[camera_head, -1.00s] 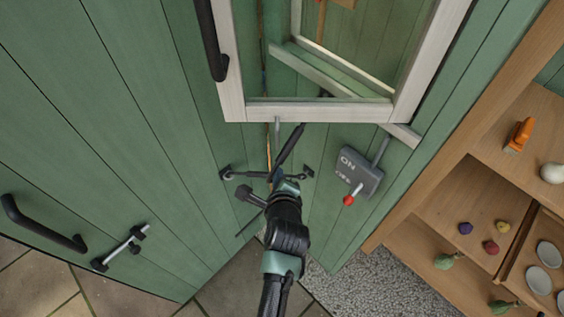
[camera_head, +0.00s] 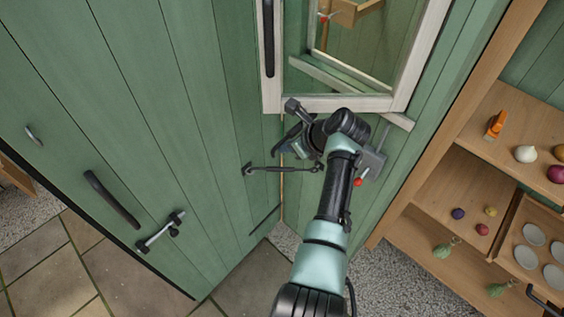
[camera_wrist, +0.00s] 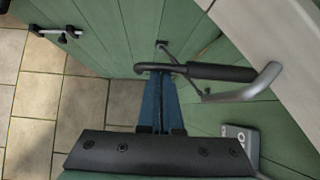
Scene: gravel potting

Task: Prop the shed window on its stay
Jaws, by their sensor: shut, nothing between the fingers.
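The shed window (camera_head: 330,104) has a pale wooden frame and stands at the upper middle of the head view. Its frame also fills the upper right of the wrist view (camera_wrist: 275,28). A dark sleeved bar (camera_wrist: 215,72), seemingly the stay, lies across the wrist view near a bent grey rod (camera_wrist: 262,86) by the frame. My gripper (camera_wrist: 160,76) has its blue fingers together and empty, with their tips at the bar's left part. I cannot tell if they touch it. In the head view my wrist and arm hide most of the bar and fingers below the window.
A grey switch box (camera_head: 373,162) with a red-knobbed lever (camera_head: 358,182) sits just right of my wrist. A thin dark linkage (camera_head: 268,169) spans the corner below. The door has a dark handle (camera_head: 112,200) and latch (camera_head: 160,232). Wooden shelves (camera_head: 440,215) stand at right.

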